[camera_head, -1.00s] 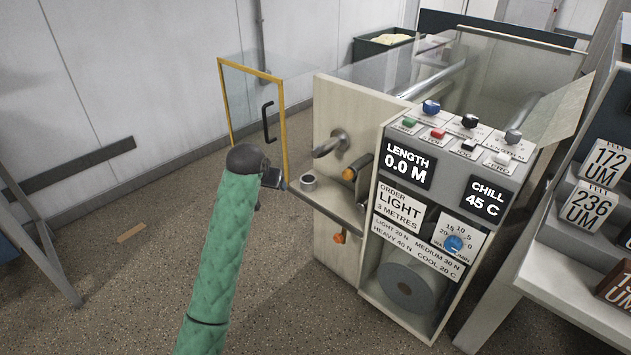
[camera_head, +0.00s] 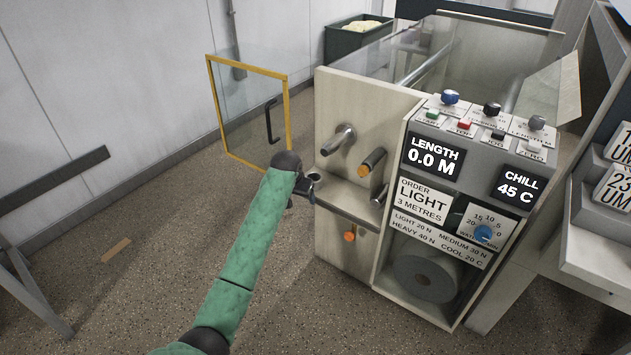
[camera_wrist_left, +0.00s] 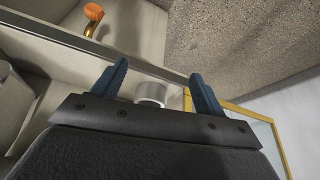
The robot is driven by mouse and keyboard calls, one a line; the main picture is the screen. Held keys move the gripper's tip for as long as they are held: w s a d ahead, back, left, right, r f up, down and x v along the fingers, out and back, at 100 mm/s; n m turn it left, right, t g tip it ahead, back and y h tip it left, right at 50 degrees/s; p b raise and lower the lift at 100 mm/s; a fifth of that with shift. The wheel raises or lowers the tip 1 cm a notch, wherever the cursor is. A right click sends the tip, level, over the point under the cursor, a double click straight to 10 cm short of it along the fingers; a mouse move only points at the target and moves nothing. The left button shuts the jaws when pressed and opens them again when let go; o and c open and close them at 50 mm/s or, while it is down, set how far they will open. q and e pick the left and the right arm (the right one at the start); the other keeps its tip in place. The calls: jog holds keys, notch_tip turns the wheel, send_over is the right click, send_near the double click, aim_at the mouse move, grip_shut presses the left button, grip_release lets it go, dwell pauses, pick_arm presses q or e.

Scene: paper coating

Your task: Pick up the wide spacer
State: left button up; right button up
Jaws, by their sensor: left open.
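A short pale grey ring (camera_head: 315,177), which looks like the wide spacer, stands at the left end of the narrow shelf (camera_head: 345,206) on the machine's side. My left gripper (camera_head: 308,187) is right at it and partly hides it in the head view. In the left wrist view the ring (camera_wrist_left: 151,92) shows between and beyond the two blue fingers of my open left gripper (camera_wrist_left: 158,72). I cannot tell whether the fingers touch it. My right gripper is not in view.
Metal rods (camera_head: 340,139) and an orange-tipped roller (camera_head: 371,161) stick out above the shelf. An orange knob (camera_head: 349,236) hangs below it. A yellow-framed glass door (camera_head: 250,115) stands open behind my left arm. The control panel (camera_head: 465,158) is to the right.

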pick_arm(q)
jog(key=w, duration=0.1)
send_near(313, 177)
jog(key=s+f, duration=0.3)
jog(key=f, duration=0.1)
jog(key=shift+s+f, duration=0.1)
jog(key=shift+s, duration=0.15)
jog(key=w, duration=0.1)
jog(key=w+d, duration=0.1)
jog(key=w, duration=0.1)
jog(key=shift+d, duration=0.15)
jog(key=shift+w+f, duration=0.1)
jog(key=shift+f, duration=0.7)
jog(key=shift+w+f, duration=0.2)
jog(key=shift+f, duration=0.35)
jog(key=shift+d, duration=0.1)
jog(key=c, duration=0.7)
jog(key=shift+c, duration=0.2)
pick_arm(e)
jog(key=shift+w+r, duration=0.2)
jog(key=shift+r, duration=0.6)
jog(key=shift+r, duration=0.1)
